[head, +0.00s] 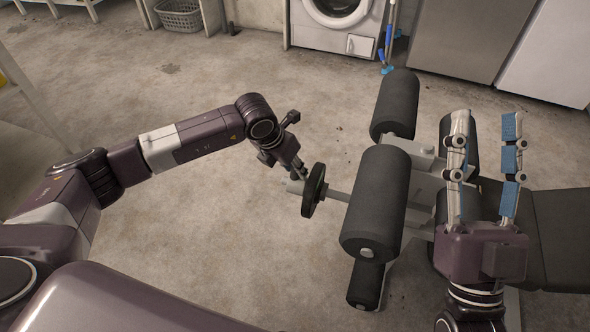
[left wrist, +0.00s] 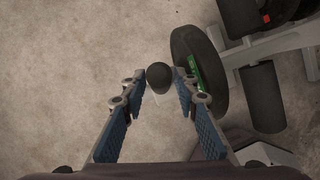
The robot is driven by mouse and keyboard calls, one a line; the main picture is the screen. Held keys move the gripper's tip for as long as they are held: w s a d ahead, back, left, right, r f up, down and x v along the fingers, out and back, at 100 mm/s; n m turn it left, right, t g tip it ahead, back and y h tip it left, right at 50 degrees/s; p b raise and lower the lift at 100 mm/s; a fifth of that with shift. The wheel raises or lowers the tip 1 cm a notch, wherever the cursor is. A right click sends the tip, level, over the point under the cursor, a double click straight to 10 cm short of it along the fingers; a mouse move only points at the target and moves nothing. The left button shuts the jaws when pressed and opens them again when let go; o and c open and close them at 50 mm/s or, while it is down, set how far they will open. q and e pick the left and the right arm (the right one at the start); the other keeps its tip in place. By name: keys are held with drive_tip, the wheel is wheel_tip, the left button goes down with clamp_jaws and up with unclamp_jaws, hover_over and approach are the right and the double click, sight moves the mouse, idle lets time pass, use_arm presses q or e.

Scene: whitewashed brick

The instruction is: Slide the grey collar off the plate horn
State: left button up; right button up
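The plate horn (head: 338,195) is a grey bar sticking out leftward from the weight bench, with a black plate (head: 314,190) on it. The light grey collar (head: 293,187) shows at the horn's outer end, left of the plate, partly hidden by my left gripper (head: 295,168). In the left wrist view my left gripper (left wrist: 159,88) is open, its fingers on either side of a dark rounded end piece (left wrist: 159,76). Whether they touch it I cannot tell. The plate (left wrist: 192,45) lies just right of it. My right gripper (head: 485,121) is open and empty, pointing up.
The weight bench with dark foam rollers (head: 376,203) stands right of the plate, close to my right arm. A washing machine (head: 335,28), a basket (head: 180,15) and grey cabinets (head: 468,38) line the back. The concrete floor (head: 190,230) left of the horn is clear.

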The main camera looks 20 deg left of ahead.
use_arm(q)
drive_tip(key=shift+w+f, duration=0.15)
drive_tip(key=shift+f, duration=0.2)
drive_tip(key=shift+c, duration=0.5)
clamp_jaws()
